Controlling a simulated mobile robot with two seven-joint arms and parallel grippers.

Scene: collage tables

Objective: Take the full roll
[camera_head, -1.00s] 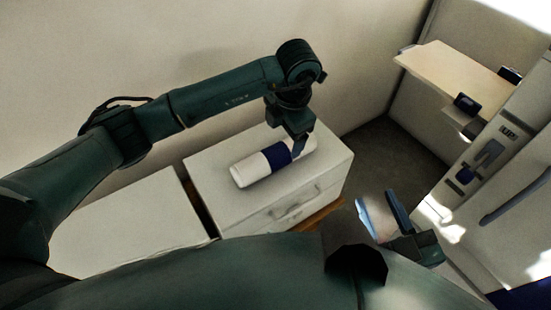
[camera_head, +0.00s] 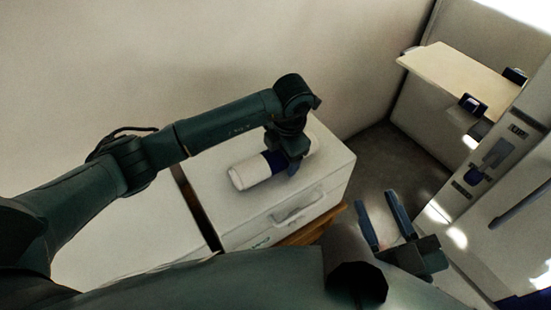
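A white roll with a dark blue band (camera_head: 250,171) lies on its side on top of a white drawer cabinet (camera_head: 225,205). My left gripper (camera_head: 293,168) reaches down over the roll's right half, at the blue band. The gripper and wrist cover part of the band, and a small bit of the roll's white far end shows to the right. Whether the fingers are closed on the roll cannot be made out. My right gripper (camera_head: 382,220) is at the lower right, with its two fingers apart and nothing between them.
Another white surface (camera_head: 130,235) stands to the left of the cabinet across a dark gap. A wooden shelf board (camera_head: 455,75) juts out at the upper right, beside a pale panel with a long handle (camera_head: 520,208). The dark floor (camera_head: 395,155) shows right of the cabinet.

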